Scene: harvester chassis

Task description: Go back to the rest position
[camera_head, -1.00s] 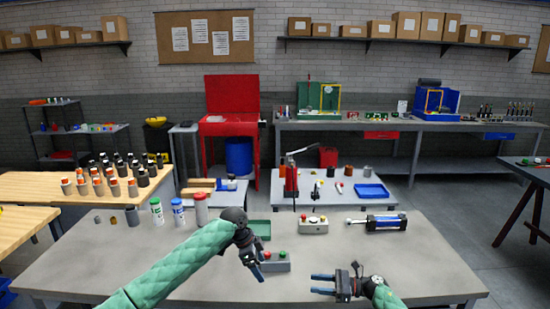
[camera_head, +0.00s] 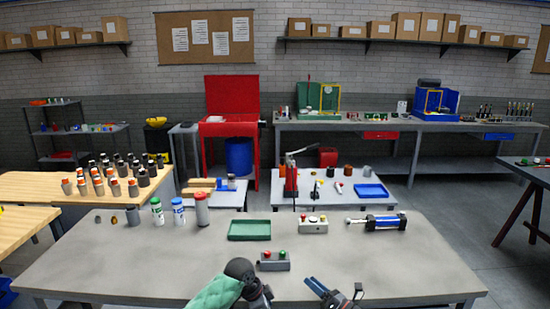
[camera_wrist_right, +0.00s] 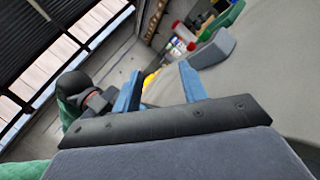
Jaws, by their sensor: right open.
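My right gripper (camera_head: 335,292) is at the front edge of the near grey table in the head view, with its blue fingers apart. The right wrist view shows its two fingers (camera_wrist_right: 160,88) open with nothing between them. My left arm's dark wrist (camera_head: 242,270) is low in the head view, left of the right gripper. The left fingers are cut off by the bottom edge of the picture. Neither arm reaches over the middle of the table.
The grey table (camera_head: 350,265) bears a two-button box (camera_head: 274,261) close to the arms, a green tray (camera_head: 250,230), a control box (camera_head: 313,225), a blue cylinder (camera_head: 385,222) and several bottles (camera_head: 179,211). The table's right front is clear.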

